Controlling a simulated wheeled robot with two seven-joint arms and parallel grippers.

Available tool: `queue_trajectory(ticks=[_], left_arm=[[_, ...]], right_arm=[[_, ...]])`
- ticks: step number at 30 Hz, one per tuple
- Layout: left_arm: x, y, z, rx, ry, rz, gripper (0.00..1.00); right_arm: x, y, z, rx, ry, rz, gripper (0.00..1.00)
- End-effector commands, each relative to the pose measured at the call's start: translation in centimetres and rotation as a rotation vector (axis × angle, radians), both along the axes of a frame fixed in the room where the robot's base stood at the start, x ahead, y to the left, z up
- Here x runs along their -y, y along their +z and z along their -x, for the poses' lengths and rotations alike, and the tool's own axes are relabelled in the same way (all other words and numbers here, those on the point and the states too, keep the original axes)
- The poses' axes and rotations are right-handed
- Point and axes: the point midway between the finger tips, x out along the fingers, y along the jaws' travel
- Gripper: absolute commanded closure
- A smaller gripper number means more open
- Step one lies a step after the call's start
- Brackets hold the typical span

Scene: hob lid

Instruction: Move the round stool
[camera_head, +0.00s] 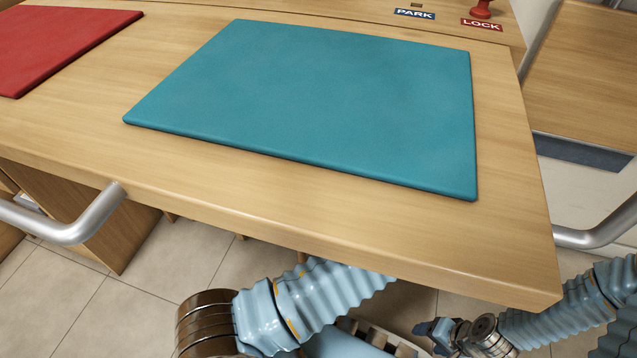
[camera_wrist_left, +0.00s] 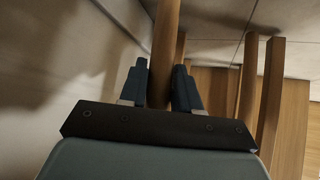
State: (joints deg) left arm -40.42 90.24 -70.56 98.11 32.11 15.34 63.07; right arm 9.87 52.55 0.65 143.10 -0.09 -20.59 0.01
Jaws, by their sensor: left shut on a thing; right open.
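In the left wrist view, a round wooden leg (camera_wrist_left: 164,45), taken as the round stool's, stands between the fingers of my left gripper (camera_wrist_left: 159,88), which is shut on it. The stool's seat does not show in either view. In the head view the left arm runs under the tabletop, which hides the left gripper. My right gripper (camera_head: 432,328) is in the head view, low at the right, below the table's front edge. It is open, with nothing seen between its fingers.
A wooden table (camera_head: 330,215) spans the head view, bearing a teal mat (camera_head: 320,100) and a red mat (camera_head: 50,42). Metal handles stand at its left (camera_head: 75,222) and right (camera_head: 600,235). PARK (camera_head: 414,14) and LOCK (camera_head: 482,25) labels lie behind. More wooden posts (camera_wrist_left: 270,100) stand right of the held leg.

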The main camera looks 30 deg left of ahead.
Motion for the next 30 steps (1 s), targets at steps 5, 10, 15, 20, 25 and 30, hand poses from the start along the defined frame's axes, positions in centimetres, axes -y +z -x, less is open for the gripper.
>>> queue_trajectory(ticks=[5, 10, 15, 20, 25, 30], left_arm=[[-0.7, 0.1, 0.1, 0.000, 0.006, -0.004, 1.00], [-0.7, 0.1, 0.2, -0.001, 0.008, -0.004, 0.65], [-0.7, 0.1, 0.2, -0.001, 0.008, -0.003, 0.39], [-0.6, 0.1, 0.2, -0.001, 0.008, -0.003, 0.39], [-0.4, 0.2, 0.2, -0.001, 0.006, -0.002, 0.39], [1.0, 1.9, 0.6, 0.002, 0.003, -0.002, 0.39]], right_arm=[[0.0, 0.0, 0.0, 0.000, 0.000, 0.000, 0.35], [0.0, 0.0, 0.0, 0.000, 0.000, 0.000, 0.35], [0.0, 0.0, 0.0, 0.000, 0.000, 0.000, 0.35], [0.0, 0.0, 0.0, 0.000, 0.000, 0.000, 0.35], [0.0, 0.1, 0.0, 0.000, 0.000, 0.000, 0.35], [0.0, 0.7, 0.0, -0.001, 0.000, 0.000, 0.35]])
